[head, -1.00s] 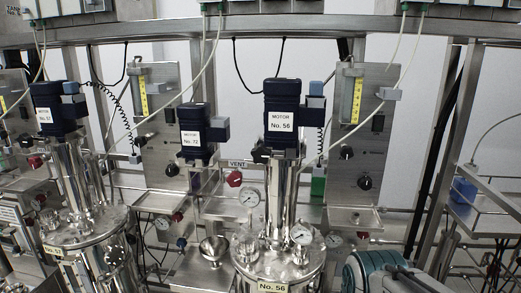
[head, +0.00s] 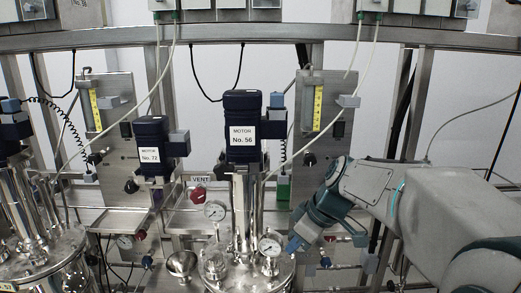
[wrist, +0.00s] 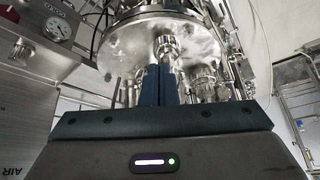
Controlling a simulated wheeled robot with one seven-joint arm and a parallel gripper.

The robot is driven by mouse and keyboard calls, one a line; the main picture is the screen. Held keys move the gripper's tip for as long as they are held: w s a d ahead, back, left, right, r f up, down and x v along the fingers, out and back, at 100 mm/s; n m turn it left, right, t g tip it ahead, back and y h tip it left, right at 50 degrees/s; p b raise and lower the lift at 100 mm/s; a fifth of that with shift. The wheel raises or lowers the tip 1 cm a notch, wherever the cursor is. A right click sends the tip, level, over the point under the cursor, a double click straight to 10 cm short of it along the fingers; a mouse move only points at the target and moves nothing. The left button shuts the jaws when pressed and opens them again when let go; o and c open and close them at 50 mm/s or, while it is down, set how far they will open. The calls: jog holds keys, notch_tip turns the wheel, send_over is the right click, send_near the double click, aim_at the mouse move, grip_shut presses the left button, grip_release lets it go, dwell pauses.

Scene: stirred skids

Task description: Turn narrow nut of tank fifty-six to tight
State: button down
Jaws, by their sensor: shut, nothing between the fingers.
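Tank fifty-six stands just left of centre in the head view, under the dark motor (head: 243,130) labelled No. 56. Its shiny steel lid (head: 240,283) carries a pressure gauge (head: 270,247) and several fittings. My gripper (head: 293,243) is at the lid's right side, reaching in from the right. In the wrist view its dark fingers (wrist: 158,86) are closed together and empty. They point at a steel fitting (wrist: 167,48) in front of the round steel plate (wrist: 120,45). I cannot tell whether they touch it, nor which fitting is the narrow nut.
Motor No. 72 (head: 149,136) stands to the left, with another steel tank (head: 55,262) at far left. A red VENT knob (head: 198,194) sits behind the tank. Thin hoses hang from above. In the wrist view a panel (wrist: 45,85) with a gauge stands close on the left.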

jog(key=shift+n, duration=0.4)
jog(key=f+b, duration=0.1)
jog(key=f, duration=0.1)
jog(key=f+b, duration=0.2)
jog(key=w+f+b, duration=0.1)
jog(key=f+b, duration=0.1)
jog(key=shift+a+f, duration=0.2)
jog(key=shift+f, duration=0.1)
jog(key=shift+a, duration=0.25)
dwell(0.4)
jog(key=shift+s+a+b, duration=0.25)
jog(key=shift+s+b, duration=0.25)
jog(key=shift+b, duration=0.4)
jog(key=shift+s+a+b, duration=0.2)
jog(key=shift+s+b, duration=0.25)
jog(key=shift+b, duration=0.4)
jog(key=shift+s+a+r+b, duration=0.1)
jog(key=shift+s+a+b, duration=0.2)
jog(key=shift+b, duration=0.1)
jog(key=shift+s+d, duration=0.2)
jog(key=shift+s, duration=0.05)
jog(key=shift+d+r+p, duration=0.1)
jog(key=shift+r+p, duration=1.55)
jog(key=shift+r, duration=1.3)
